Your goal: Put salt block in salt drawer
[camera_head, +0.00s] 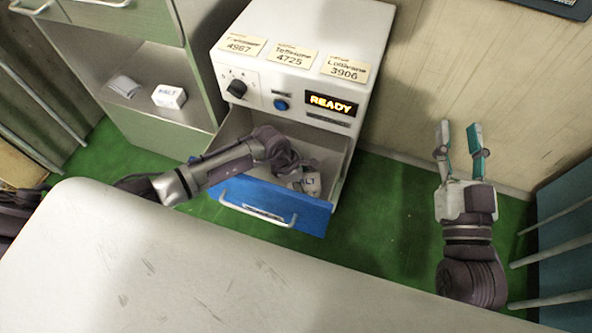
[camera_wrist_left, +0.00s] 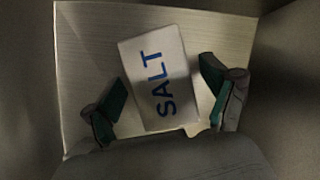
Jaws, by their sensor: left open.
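The salt block (camera_wrist_left: 156,78) is a white block with blue SALT lettering. It lies in the open blue-fronted drawer (camera_head: 270,196) of the white machine, and part of it shows in the head view (camera_head: 311,184). My left gripper (camera_wrist_left: 165,100) reaches down into the drawer, with its open fingers on either side of the block. Gaps show between the fingers and the block. In the head view the left arm hides much of the drawer inside. My right gripper (camera_head: 461,150) is open and empty, to the right of the machine.
The white machine (camera_head: 285,50) shows a READY display (camera_head: 331,104). A second white block with lettering (camera_head: 169,96) and a grey item (camera_head: 124,86) sit on the green cabinet's shelf at left. A pale table (camera_head: 180,270) fills the foreground. A blue-green unit (camera_head: 565,240) stands at far right.

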